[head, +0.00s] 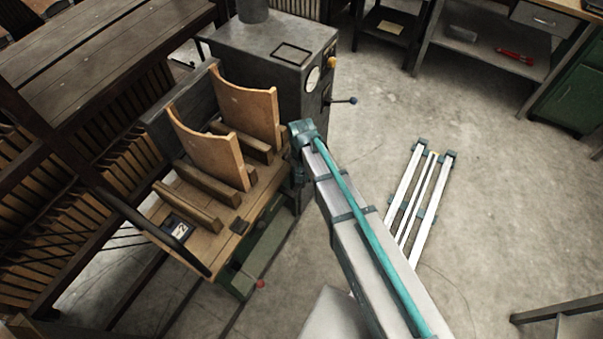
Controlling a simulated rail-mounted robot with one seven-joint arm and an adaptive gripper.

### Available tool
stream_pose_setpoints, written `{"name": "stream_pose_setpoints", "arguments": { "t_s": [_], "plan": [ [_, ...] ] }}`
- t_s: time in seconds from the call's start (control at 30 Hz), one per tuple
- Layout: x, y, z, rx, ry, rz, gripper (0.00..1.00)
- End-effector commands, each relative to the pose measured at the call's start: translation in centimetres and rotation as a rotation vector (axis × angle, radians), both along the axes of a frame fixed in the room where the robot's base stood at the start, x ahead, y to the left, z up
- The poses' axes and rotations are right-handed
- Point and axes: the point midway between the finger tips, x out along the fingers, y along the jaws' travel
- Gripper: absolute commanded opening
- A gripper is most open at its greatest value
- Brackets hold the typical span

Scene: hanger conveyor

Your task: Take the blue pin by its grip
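I cannot make out a blue pin anywhere in the head view. I cannot make out my gripper or its fingertips either. A long grey beam with a teal strip runs from the bottom right up to the middle of the picture and hides part of the floor and the wooden bench (221,252) behind it. A small dark plate with a pale marking (177,228) lies on the bench top near its left edge.
Two curved wooden panels (208,148) (246,106) stand upright on the bench. A dark metal cabinet with a gauge (312,79) stands behind it. White rails (436,205) lie on the floor at right. Shelves (480,46) line the back. Open floor (520,180) lies at right.

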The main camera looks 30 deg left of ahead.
Motion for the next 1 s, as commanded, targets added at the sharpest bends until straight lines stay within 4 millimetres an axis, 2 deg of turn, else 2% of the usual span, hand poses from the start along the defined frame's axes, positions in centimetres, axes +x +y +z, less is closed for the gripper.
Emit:
{"name": "stream_pose_setpoints", "arguments": {
  "t_s": [0.27,1.0],
  "plan": [
    [0.0,0.0,1.1,0.000,-0.001,0.000,0.00],
    [0.0,0.0,9.1,0.000,-0.001,0.000,0.00]
  ]
}}
